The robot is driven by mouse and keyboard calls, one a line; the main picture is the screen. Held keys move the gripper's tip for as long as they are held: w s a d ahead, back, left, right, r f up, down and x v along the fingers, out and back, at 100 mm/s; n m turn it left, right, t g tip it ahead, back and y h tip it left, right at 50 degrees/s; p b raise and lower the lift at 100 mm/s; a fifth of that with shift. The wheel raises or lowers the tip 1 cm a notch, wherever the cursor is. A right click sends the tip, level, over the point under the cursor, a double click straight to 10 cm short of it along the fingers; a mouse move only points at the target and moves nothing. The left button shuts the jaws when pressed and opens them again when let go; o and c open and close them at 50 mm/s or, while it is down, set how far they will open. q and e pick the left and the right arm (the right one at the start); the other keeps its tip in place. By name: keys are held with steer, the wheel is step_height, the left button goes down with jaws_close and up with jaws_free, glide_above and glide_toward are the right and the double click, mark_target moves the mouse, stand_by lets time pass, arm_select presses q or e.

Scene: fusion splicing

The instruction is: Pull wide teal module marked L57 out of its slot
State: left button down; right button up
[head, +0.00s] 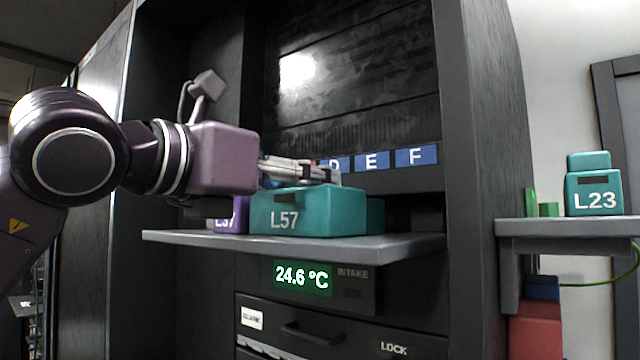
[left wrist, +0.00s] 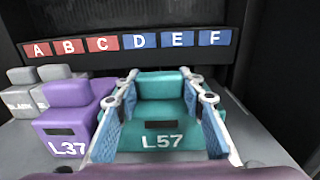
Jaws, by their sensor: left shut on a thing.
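The wide teal module L57 (head: 308,212) rests on the grey shelf (head: 400,246) of a dark cabinet. In the left wrist view, its L57 face (left wrist: 163,140) points toward me, with a narrower raised part behind. My left gripper (head: 318,176) comes in from the left over the module in the head view. In the left wrist view, my left gripper (left wrist: 160,105) has one blue-padded finger along each side of the module and is shut on it. The slot itself cannot be made out clearly. My right gripper is not in view.
A purple module L37 (left wrist: 68,128) stands close on the left of L57, with grey blank modules (left wrist: 22,100) beyond. Letter labels A to F (left wrist: 138,41) line the back. A teal module L23 (head: 594,196) sits on a side shelf at right. The cabinet's right wall (head: 480,120) stands near.

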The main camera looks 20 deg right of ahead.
arm_select(q)
steer(key=shift+s+a, duration=0.2)
steer(key=shift+a, duration=0.15)
steer(key=c, duration=1.2)
jaws_free()
steer(key=v, duration=1.2)
